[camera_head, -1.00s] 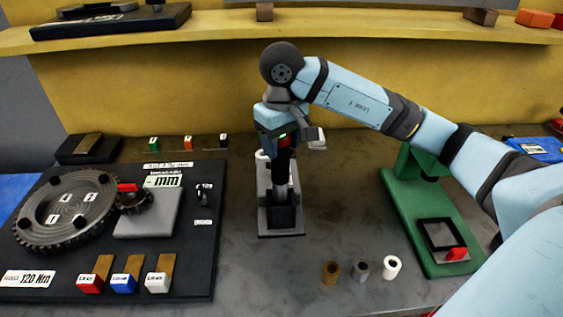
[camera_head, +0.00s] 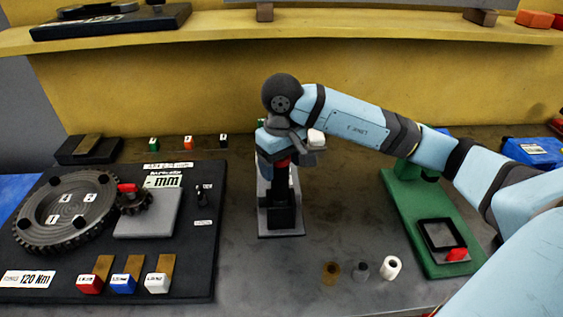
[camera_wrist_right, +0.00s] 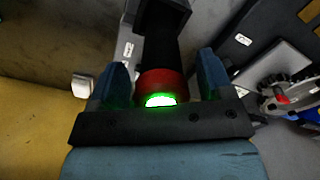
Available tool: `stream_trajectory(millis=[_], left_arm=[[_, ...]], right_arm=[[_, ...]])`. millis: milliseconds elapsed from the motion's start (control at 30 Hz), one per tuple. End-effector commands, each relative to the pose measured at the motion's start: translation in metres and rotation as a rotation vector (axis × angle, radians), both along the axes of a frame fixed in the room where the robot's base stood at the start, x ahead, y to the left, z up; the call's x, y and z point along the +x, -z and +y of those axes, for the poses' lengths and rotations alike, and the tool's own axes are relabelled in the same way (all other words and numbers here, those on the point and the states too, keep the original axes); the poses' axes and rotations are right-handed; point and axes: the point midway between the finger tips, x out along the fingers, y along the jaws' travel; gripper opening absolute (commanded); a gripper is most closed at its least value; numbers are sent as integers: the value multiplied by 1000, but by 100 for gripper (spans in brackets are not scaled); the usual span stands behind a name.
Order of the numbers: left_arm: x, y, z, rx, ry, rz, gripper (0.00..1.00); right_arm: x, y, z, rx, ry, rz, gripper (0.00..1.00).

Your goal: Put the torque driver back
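The torque driver (camera_head: 282,180) is a dark upright tool with a red collar, standing in a black-and-grey holder (camera_head: 281,222) in mid-bench. Its lower end is hidden in the holder. In the right wrist view, the driver's red collar (camera_wrist_right: 163,84) lies near my palm, with a green glow beside it. My right gripper (camera_head: 281,158) is at the driver's top from above. In the wrist view its blue fingers (camera_wrist_right: 165,75) stand on both sides of the driver with narrow gaps, so it looks open. My left gripper is not in view.
Left is a black board (camera_head: 190,260) with a gear (camera_head: 66,213) and several coloured tags. Right is a green press-like stand (camera_head: 440,225). Several small cylinders, one white (camera_head: 391,267), stand in front of it. A yellow shelf (camera_head: 350,30) runs behind.

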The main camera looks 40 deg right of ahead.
Motion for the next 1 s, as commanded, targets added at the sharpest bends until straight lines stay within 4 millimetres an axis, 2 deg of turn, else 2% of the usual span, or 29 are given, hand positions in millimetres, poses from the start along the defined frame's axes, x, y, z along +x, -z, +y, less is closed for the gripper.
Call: stream_trajectory(millis=[267,433,800,1000], left_arm=[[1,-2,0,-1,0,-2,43],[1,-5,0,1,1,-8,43],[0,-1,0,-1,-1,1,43],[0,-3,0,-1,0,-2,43]], right_arm=[[0,-1,0,0,0,0,76],[1,-11,0,0,0,-4,76],[1,-91,0,-1,0,-5,76],[1,-115,0,0,1,-3,76]])
